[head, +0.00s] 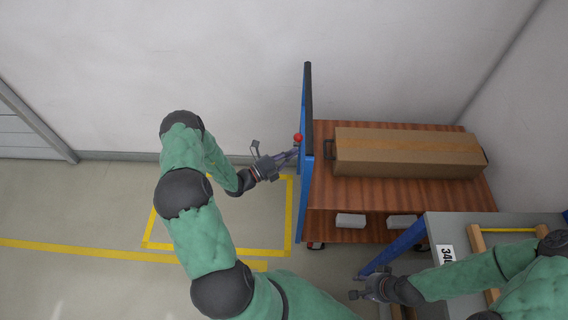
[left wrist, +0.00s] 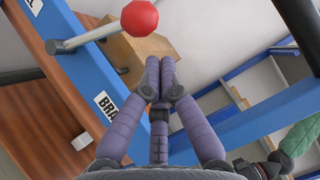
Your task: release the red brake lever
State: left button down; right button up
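The brake lever's red ball knob (head: 298,137) is at the near blue end frame of the cart. In the left wrist view the red knob (left wrist: 139,17) sits on a grey metal rod (left wrist: 88,37) that comes out of the blue frame. A partly hidden label starting "BRA" (left wrist: 107,106) is on that frame. My left gripper (head: 294,154) is just below the knob in the head view, close to the frame. Its purple fingers (left wrist: 160,72) are together with nothing between them, apart from the knob. My right gripper (head: 358,287) is at the lower right, small, its finger state unclear.
The cart has brown wooden decks (head: 400,195) and carries a long cardboard box (head: 408,152). White blocks (head: 350,220) show on the lower deck. Floor left of the cart, marked with yellow lines (head: 200,249), is clear.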

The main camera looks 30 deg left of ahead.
aim_at(299, 138)
pick_arm(q)
jog(key=shift+w+a+r, duration=0.2)
jog(key=shift+w+a, duration=0.05)
jog(key=shift+w, duration=0.5)
jog(key=shift+w+a+r+n+p, duration=0.25)
jog(key=shift+r+n+p, duration=0.15)
jog(key=shift+p, duration=0.2)
jog(key=shift+w+g, duration=0.1)
jog(key=shift+g, duration=0.2)
jog(key=shift+w+a+r+n+g+p, duration=0.3)
jog(key=shift+r+n+p, duration=0.25)
jog(key=shift+p, duration=0.6)
jog(key=w+a+r+n+g+y+p, duration=0.1)
jog(key=w+a+n+p, duration=0.3)
jog(key=w, duration=0.4)
jog(key=shift+a+r+g+p, duration=0.4)
jog(key=shift+g+p, duration=0.35)
jog(key=shift+g, duration=0.15)
jog(key=shift+w, duration=0.1)
